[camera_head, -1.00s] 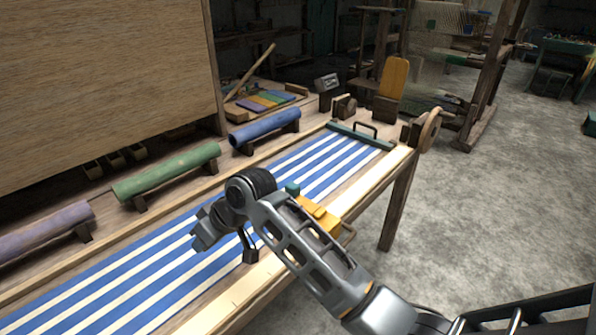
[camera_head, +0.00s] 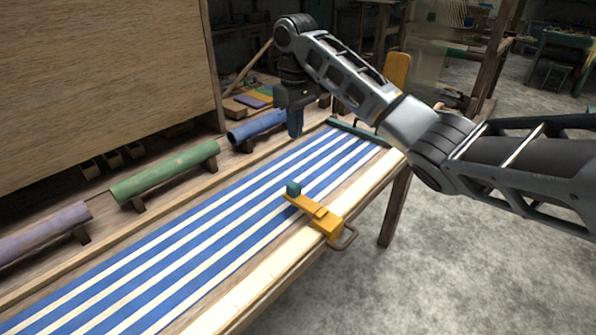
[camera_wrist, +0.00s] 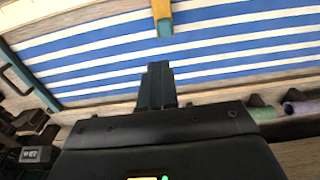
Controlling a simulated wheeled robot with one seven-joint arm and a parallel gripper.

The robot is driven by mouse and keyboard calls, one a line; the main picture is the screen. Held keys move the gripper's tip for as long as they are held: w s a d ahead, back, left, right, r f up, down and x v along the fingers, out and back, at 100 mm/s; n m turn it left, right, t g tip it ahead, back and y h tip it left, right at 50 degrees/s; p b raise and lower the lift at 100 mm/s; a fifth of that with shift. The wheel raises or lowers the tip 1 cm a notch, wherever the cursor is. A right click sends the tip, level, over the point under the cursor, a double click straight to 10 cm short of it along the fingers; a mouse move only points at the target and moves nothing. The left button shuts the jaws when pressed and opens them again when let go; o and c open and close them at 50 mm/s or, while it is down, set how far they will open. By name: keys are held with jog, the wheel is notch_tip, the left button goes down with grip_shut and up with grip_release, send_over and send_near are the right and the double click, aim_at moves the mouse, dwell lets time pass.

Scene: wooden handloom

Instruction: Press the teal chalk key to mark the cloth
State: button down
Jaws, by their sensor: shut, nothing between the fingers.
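The teal chalk key (camera_head: 293,188) is a small block on the tip of a yellow arm (camera_head: 318,212) clamped at the table's right edge. It sits over the blue-and-white striped cloth (camera_head: 190,250). In the wrist view the teal key (camera_wrist: 165,29) shows at the end of the yellow arm at the top, beyond my fingertips. My gripper (camera_head: 295,132) points down, shut and empty, above the far part of the cloth, apart from the key. Its closed fingers also show in the wrist view (camera_wrist: 158,72).
Blue (camera_head: 255,128), green (camera_head: 167,172) and lilac (camera_head: 42,232) rolls lie on holders along the left side. A dark green bar (camera_head: 350,130) crosses the cloth's far end. A tall wooden board (camera_head: 100,70) stands at the left. The near cloth is clear.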

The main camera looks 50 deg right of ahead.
jog(key=shift+s+d+r, duration=0.1)
jog(key=shift+d+r, duration=0.05)
jog(key=shift+d, duration=0.05)
send_near(294, 189)
jog(key=d+f, duration=0.1)
jog(key=f, duration=0.1)
jog(key=w+d+f, duration=0.1)
jog(key=f, duration=0.1)
jog(key=f+p, duration=0.1)
jog(key=f, duration=0.2)
jog(key=shift+w+d, duration=0.35)
jog(key=shift+d, duration=0.05)
